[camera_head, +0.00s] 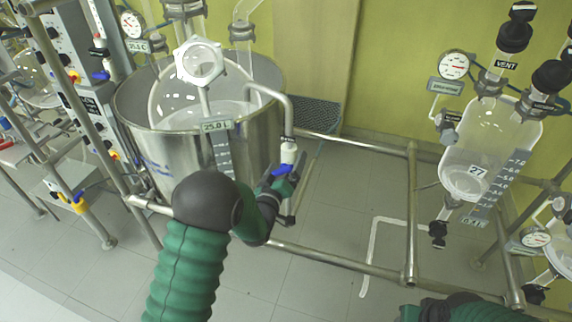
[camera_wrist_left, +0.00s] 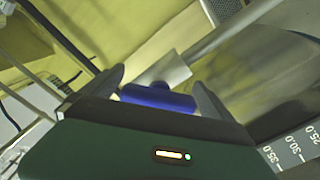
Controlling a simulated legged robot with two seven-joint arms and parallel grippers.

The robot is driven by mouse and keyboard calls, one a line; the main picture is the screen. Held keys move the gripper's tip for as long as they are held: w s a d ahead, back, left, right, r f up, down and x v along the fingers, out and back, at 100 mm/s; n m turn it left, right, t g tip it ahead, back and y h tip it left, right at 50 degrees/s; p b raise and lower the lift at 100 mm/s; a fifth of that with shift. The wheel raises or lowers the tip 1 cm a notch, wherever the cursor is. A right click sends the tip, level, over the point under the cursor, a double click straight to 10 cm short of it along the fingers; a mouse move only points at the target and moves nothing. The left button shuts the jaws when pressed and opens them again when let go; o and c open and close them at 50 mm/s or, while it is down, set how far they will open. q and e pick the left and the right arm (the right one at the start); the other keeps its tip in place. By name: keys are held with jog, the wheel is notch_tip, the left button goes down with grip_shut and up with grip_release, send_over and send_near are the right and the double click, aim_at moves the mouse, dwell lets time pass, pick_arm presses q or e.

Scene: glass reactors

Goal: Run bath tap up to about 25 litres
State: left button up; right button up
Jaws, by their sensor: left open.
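The steel bath (camera_head: 150,150) stands left of centre with a glass vessel in it. A display (camera_head: 217,125) on its front reads 25.0 L, above a level scale (camera_head: 222,155). The bath tap has a white body on a bent steel pipe (camera_head: 289,112) and a blue handle (camera_head: 283,170). My left gripper (camera_head: 285,178) is open at the tap. In the left wrist view the blue handle (camera_wrist_left: 158,98) lies between its two open fingers; I cannot tell whether they touch it.
A steel tube frame (camera_head: 345,260) runs around the bath. A glass vessel (camera_head: 470,165) tagged 27 with a gauge (camera_head: 453,65) hangs at the right. A control panel with valves (camera_head: 85,90) stands at the left. Tiled floor between is mostly clear.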

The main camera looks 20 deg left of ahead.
pick_arm(q)
jog(key=c, duration=1.4)
jog(key=shift+o, duration=0.2)
jog(key=shift+f, duration=0.1)
jog(key=shift+m+b, duration=0.55)
jog(key=shift+m, duration=0.15)
jog(key=m+b, duration=0.1)
jog(key=m, duration=0.1)
jog(key=shift+f+m+b, duration=0.1)
jog(key=shift+m+b, duration=1.2)
jog(key=shift+m, duration=0.9)
